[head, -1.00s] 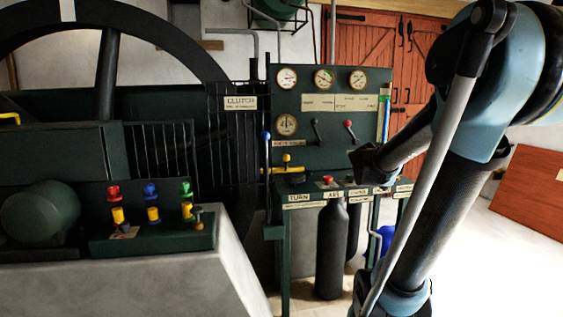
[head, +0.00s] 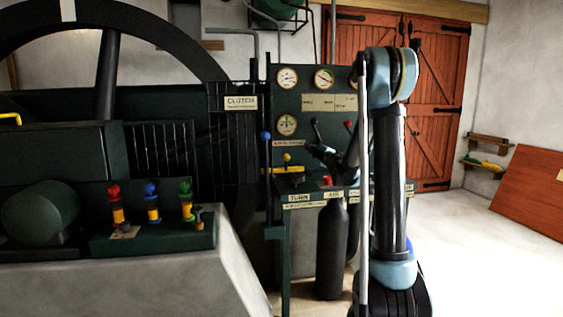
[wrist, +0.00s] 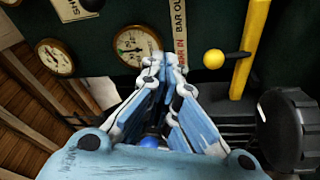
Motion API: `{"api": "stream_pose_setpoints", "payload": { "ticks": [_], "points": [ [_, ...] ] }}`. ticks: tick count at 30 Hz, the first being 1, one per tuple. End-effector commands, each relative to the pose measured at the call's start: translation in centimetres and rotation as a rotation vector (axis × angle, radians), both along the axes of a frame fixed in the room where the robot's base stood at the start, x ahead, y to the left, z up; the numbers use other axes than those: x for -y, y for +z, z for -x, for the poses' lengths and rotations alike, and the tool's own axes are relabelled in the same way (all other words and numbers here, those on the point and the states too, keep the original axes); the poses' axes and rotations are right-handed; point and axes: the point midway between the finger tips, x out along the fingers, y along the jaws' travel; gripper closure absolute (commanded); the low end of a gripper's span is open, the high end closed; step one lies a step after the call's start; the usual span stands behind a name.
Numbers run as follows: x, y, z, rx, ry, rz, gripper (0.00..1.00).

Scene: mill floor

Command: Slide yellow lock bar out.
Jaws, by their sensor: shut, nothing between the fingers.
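The yellow lock bar (head: 283,170) lies across the panel left of my gripper in the head view, with a yellow ball knob (head: 287,157) above it. In the wrist view the yellow bar (wrist: 251,45) runs down from the top right, and its yellow knob (wrist: 213,59) sits left of it on a dark stem. A "BAR IN / BAR OUT" label (wrist: 180,45) is next to the knob. My gripper (head: 316,149) is at the panel front, right of the knob; in the wrist view its closed fingertips (wrist: 166,66) are empty and apart from the knob.
The clutch lever with a blue knob (head: 266,136) stands left of the bar. Gauges (head: 286,125) and small levers (head: 317,130) are on the panel around my gripper. A black round knob (wrist: 291,130) is at the right in the wrist view. A dark cylinder (head: 331,250) stands below the shelf.

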Motion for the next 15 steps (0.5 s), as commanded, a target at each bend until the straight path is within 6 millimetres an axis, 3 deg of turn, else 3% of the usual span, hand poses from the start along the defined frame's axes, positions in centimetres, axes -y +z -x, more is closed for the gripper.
{"api": "stream_pose_setpoints", "payload": {
  "ticks": [6,10,15],
  "points": [
    [-4.9,-4.8,-1.3,0.048,0.193,0.12,1.0],
    [-6.5,-6.8,-1.4,0.058,0.261,0.162,1.0],
    [-7.3,-7.9,-1.3,0.062,0.297,0.183,1.0]
  ]
}}
